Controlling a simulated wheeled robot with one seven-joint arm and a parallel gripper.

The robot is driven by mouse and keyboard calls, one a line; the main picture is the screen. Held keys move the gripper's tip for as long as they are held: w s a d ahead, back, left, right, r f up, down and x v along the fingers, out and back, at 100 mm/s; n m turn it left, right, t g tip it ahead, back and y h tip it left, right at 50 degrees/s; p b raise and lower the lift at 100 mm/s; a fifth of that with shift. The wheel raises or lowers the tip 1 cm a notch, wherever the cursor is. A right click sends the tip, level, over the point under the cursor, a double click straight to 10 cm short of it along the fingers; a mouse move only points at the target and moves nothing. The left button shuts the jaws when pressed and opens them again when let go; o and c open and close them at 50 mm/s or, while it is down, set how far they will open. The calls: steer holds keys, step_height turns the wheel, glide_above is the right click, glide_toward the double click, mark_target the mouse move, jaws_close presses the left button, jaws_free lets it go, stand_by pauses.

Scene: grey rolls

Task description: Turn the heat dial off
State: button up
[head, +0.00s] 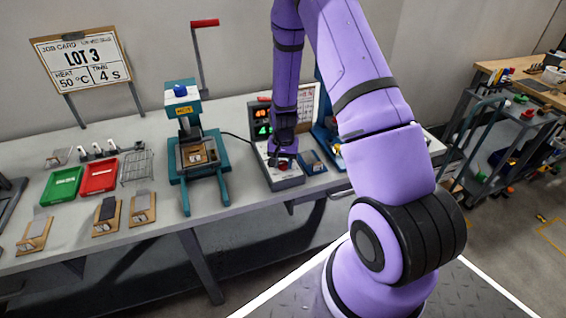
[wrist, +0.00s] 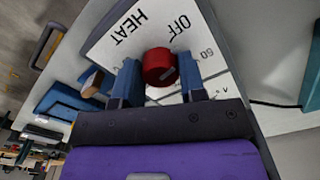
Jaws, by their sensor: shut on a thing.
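The red heat dial (wrist: 157,64) is on the sloped white panel of the control box (head: 291,184). In the wrist view the words HEAT and OFF and a scale mark 60 are printed around it. A pale line on the dial's face lies toward its lower right, not toward OFF. My gripper (wrist: 159,72) is shut on the dial, one blue finger on each side. In the head view my gripper (head: 283,155) is over the box and mostly covers the dial.
A teal press (head: 188,145) stands left of the box. A small blue tray (head: 312,161) is close on its right. Green (head: 62,186) and red (head: 99,176) trays lie at the left. A job card (head: 82,62) reads LOT 3, HEAT 50 °C, 4 s.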

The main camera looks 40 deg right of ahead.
mark_target(283, 163)
steer(key=shift+n, duration=1.8)
steer(key=o, duration=0.9)
step_height(283, 163, up, 11)
steer(key=shift+f, duration=0.1)
